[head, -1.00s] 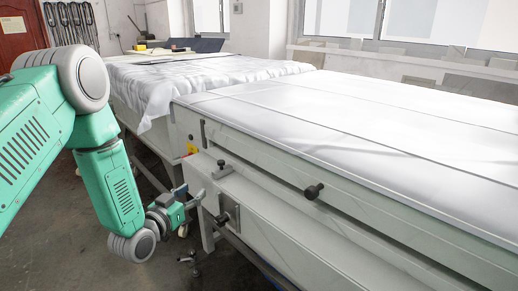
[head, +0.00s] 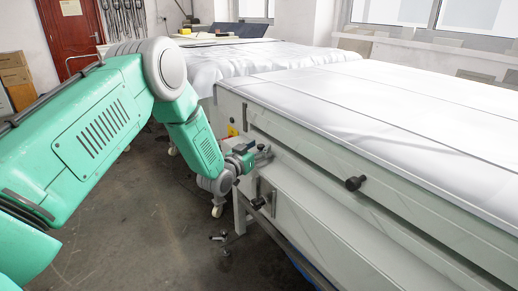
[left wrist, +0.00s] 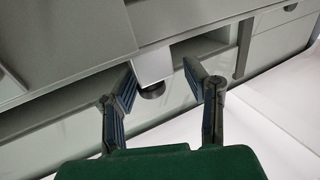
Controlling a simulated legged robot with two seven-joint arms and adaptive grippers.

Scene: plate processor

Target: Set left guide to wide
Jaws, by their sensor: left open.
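In the left wrist view, a pale grey guide block (left wrist: 153,64) with a dark round knob (left wrist: 152,90) sits in a slot along the machine's side. My left gripper (left wrist: 162,82) is open, with one finger on each side of the block and knob. I cannot tell whether either finger touches them. In the head view, my left gripper (head: 264,155) is at the left end of the machine's side rail (head: 310,170) and hides the guide there. My right gripper is not in view.
A second black knob (head: 355,183) stands out farther right along the machine's side. Another dark knob (head: 258,203) is lower, below my left gripper. A white cloth-covered table (head: 240,63) is behind the machine (head: 400,110).

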